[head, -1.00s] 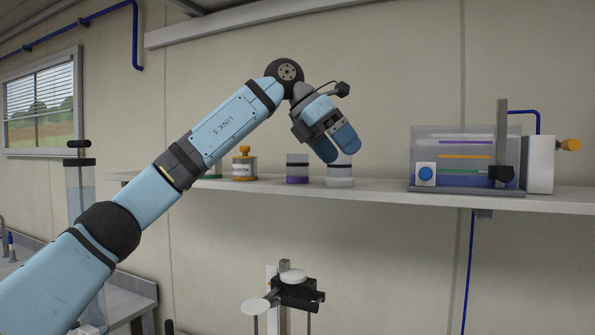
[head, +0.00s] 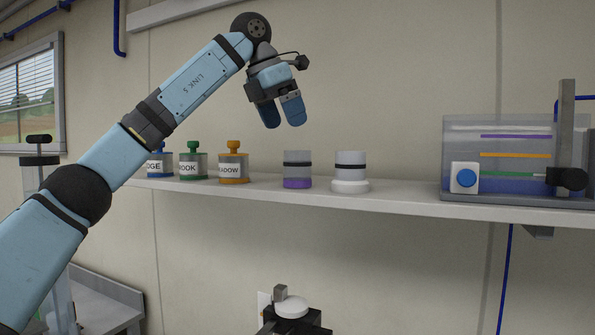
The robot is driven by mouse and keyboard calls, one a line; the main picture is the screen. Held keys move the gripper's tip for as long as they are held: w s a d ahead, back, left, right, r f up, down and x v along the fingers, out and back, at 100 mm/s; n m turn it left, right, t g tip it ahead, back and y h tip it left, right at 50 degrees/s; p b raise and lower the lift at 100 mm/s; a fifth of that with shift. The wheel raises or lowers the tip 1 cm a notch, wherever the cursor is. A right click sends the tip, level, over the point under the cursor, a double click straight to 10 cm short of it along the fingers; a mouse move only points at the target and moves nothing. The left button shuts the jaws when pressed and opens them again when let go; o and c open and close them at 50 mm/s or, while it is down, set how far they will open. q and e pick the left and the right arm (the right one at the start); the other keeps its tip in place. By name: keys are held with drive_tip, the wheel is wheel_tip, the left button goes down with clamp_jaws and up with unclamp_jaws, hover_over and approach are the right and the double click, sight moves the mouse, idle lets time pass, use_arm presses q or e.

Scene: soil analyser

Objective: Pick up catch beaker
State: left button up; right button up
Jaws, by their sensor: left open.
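Two clear cylinders with black bands stand upright on the wall shelf. One has a purple base (head: 297,183), and the other, just right of it, has a wider white base (head: 350,186). I cannot tell from the picture which is the catch beaker. My left gripper (head: 282,116) is open and empty, its two blue fingers pointing down. In the head view it hangs above and slightly left of the purple-based cylinder, apart from both. My right gripper is not in view.
The shelf (head: 410,199) carries lidded jars in blue (head: 160,166), green (head: 193,165) and orange (head: 233,166) on the left. A clear tank (head: 510,135) with coloured lines stands on the right. A dark stand with a white disc (head: 291,306) is below.

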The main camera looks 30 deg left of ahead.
sight(301, 159)
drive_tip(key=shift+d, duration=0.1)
use_arm(q)
drive_tip(key=x, duration=0.5)
drive_tip(key=shift+w+p, duration=0.1)
drive_tip(key=shift+p, duration=0.2)
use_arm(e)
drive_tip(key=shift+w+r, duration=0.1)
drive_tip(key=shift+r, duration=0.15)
use_arm(q)
drive_tip(key=p+x, duration=0.1)
drive_tip(key=x, duration=0.3)
drive_tip(key=shift+w+f, duration=0.2)
drive_tip(key=shift+f, duration=0.1)
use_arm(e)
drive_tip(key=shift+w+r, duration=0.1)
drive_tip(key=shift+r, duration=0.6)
use_arm(q)
drive_tip(key=shift+s+d, duration=0.1)
drive_tip(key=c, duration=1.1)
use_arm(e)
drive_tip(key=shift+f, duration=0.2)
